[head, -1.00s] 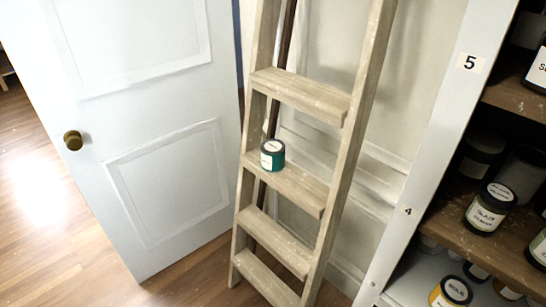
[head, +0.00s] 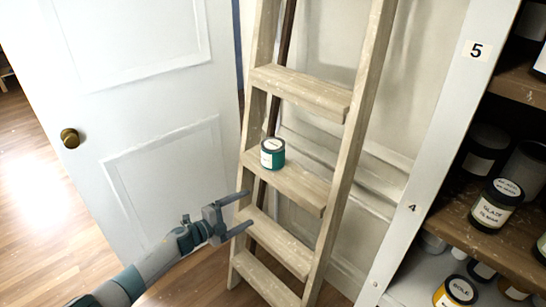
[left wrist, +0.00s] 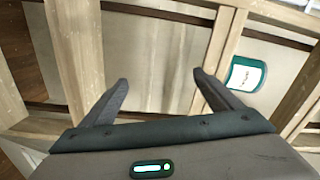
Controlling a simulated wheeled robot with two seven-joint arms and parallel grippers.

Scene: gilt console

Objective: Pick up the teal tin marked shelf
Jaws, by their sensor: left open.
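In the left wrist view the teal tin (left wrist: 243,76) shows at the right, just beyond the right finger and outside the jaws. My left gripper (head: 245,211) is open and empty, below and to the left of the tin, in front of the ladder's left rail. It also shows in the left wrist view (left wrist: 158,85). My right gripper is not in view.
A white door (head: 150,110) with a brass knob stands at the left. At the right, a cabinet's white upright (head: 422,180) borders shelves of dark jars (head: 496,205) and a yellow jar (head: 456,292). The ladder's rails and steps surround the tin. Wooden floor shows at lower left.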

